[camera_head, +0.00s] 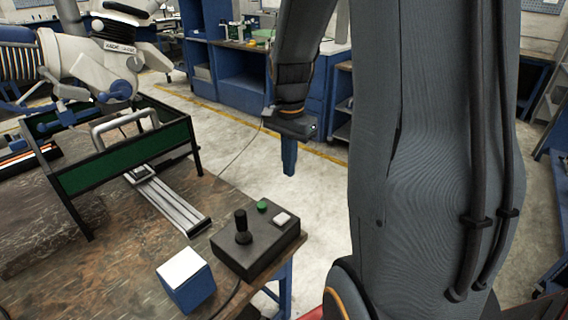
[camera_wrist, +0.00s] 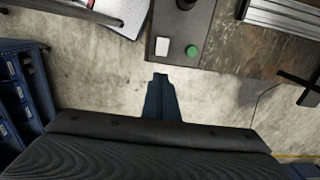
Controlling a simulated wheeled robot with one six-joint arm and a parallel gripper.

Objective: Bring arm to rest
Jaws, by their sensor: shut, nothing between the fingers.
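A white and grey microscope arm (camera_head: 90,55) with blue knobs stands at the upper left in the head view, above a green-sided black frame (camera_head: 125,155). A dark control box (camera_head: 257,246) sits at the table's near right corner. It carries a black joystick (camera_head: 242,228), a green button (camera_head: 262,206) and a white button (camera_head: 282,219). Both the white button (camera_wrist: 163,47) and the green button (camera_wrist: 193,52) show in the wrist view. My gripper (camera_head: 289,168) is shut and empty, its blue fingers pointing down beyond the table edge, apart from the box. Its fingertips (camera_wrist: 160,78) show in the wrist view.
A blue cube with a white top (camera_head: 185,279) stands left of the control box. A metal rail (camera_head: 170,200) lies on the worn table (camera_head: 118,275). Blue workbenches (camera_head: 242,80) stand behind. The concrete floor (camera_head: 235,130) between is clear.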

